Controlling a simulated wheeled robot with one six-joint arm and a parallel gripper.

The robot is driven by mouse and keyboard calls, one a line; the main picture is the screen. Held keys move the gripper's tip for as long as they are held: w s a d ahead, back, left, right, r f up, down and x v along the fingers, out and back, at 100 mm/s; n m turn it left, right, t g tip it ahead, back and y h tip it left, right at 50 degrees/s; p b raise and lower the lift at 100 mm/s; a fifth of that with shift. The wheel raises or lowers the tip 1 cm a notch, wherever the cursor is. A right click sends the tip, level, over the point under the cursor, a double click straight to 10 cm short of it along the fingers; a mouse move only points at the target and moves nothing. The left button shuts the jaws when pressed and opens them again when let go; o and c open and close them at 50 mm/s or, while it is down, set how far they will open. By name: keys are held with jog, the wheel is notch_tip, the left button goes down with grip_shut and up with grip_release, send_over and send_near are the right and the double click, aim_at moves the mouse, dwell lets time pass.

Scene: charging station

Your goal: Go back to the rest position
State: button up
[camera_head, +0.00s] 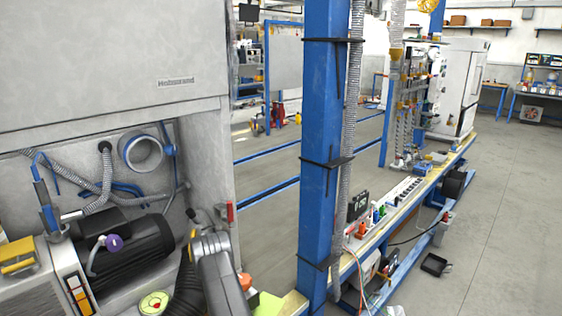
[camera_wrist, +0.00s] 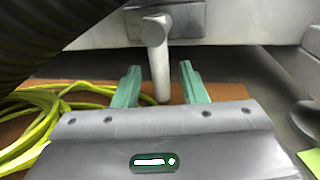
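My gripper (camera_wrist: 159,82) shows in the wrist view with two green fingers spread apart. A light grey rounded bar (camera_wrist: 158,58) appears in the gap between the fingers, and clear space shows on both sides of it. I cannot tell whether the bar is between the fingers or just beyond them. In the head view my arm is at the bottom centre, in front of the grey machine (camera_head: 110,60). The gripper's fingers cannot be made out there.
Yellow cable (camera_wrist: 40,115) lies on a brown surface left of the fingers. A black motor (camera_head: 130,250) and hoses fill the machine's recess on the left. A blue post (camera_head: 325,150) stands right of my arm.

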jog(key=b+v, duration=0.1)
jog(key=v, duration=1.2)
jog(key=shift+s+d+f, duration=0.1)
jog(key=shift+s+d, duration=0.1)
jog(key=shift+d, duration=0.15)
jog(key=shift+x, duration=1.1)
jog(key=x, duration=1.1)
jog(key=shift+w+a+f, duration=0.2)
jog(key=shift+w+a, duration=0.05)
jog(key=shift+w, duration=0.05)
jog(key=shift+d+b, duration=0.1)
jog(key=shift+b, duration=0.95)
